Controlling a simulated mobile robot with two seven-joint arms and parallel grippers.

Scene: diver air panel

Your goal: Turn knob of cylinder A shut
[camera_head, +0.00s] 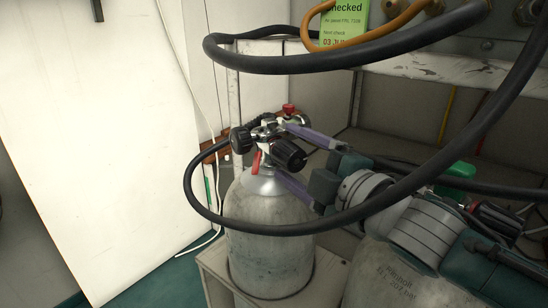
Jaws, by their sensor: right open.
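A grey cylinder (268,240) stands upright at the middle; no letter on it is readable, so I cannot tell whether it is cylinder A. Its valve carries a black knob facing right (290,153), a black knob on the left (241,138) and a small red-topped part (289,109). My right gripper (287,152) comes in from the right. Its two purple fingers are open, one above and one below the right-hand black knob. Whether they touch it is unclear. My left gripper is not in view.
A second cylinder (385,285) stands at the front right, partly behind my right arm. A thick black hose (300,226) loops in front of the first cylinder and my arm. A green tag (343,24) hangs above. A white panel (90,130) fills the left.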

